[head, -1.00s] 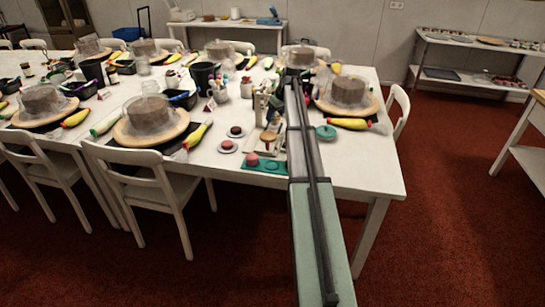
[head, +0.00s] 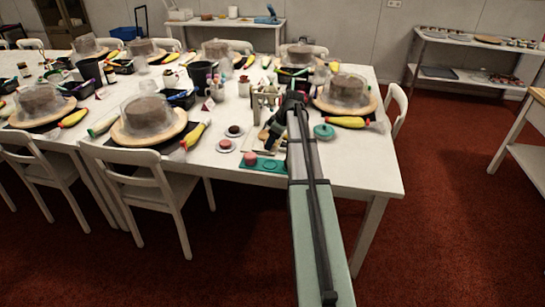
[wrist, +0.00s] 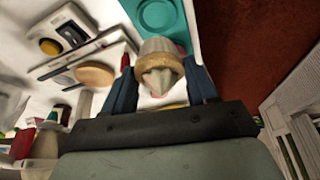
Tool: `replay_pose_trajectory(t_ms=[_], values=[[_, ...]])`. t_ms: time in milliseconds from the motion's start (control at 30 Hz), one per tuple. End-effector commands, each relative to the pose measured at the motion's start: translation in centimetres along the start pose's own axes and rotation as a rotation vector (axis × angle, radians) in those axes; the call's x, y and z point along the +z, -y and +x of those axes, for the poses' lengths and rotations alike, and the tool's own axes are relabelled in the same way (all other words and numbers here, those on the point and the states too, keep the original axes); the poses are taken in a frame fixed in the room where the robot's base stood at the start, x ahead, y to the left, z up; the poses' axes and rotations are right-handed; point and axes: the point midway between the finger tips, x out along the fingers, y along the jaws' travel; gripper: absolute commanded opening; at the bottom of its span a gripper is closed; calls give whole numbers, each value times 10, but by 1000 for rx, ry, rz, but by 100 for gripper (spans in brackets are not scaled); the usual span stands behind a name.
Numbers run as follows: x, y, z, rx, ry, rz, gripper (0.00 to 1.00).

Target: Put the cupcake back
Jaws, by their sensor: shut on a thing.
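My gripper (wrist: 160,85) is shut on a cupcake (wrist: 158,50) with a pale ribbed wrapper, a tan rim and light frosting. Its blue fingers stand on both sides of the cupcake. In the head view my gripper (head: 271,133) is over the front right of the table, just behind a green tray (head: 277,166). The held cupcake cannot be made out clearly there. The tray has a pink cupcake at its left end and a round recess beside it. In the wrist view the tray (wrist: 175,28) lies just beyond the held cupcake, with a round recess showing.
A green round lidded thing (head: 324,131) stands to the right. Covered cakes on turntables (head: 147,115) stand around the table (head: 362,170). The front right corner is clear.

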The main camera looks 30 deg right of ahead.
Motion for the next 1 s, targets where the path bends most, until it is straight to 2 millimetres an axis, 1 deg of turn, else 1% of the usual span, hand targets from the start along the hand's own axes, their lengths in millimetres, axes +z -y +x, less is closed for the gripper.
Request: replay_pose_trajectory(t_ms=[33,100,200,367,600,1000], values=[[4,0,9,-1,1,1,22],[8,1,19,-2,1,1,22],[12,0,28,0,0,1,22],[16,0,37,-1,0,2,22],[26,0,62,-1,0,2,22],[28,0,66,1,0,2,22]])
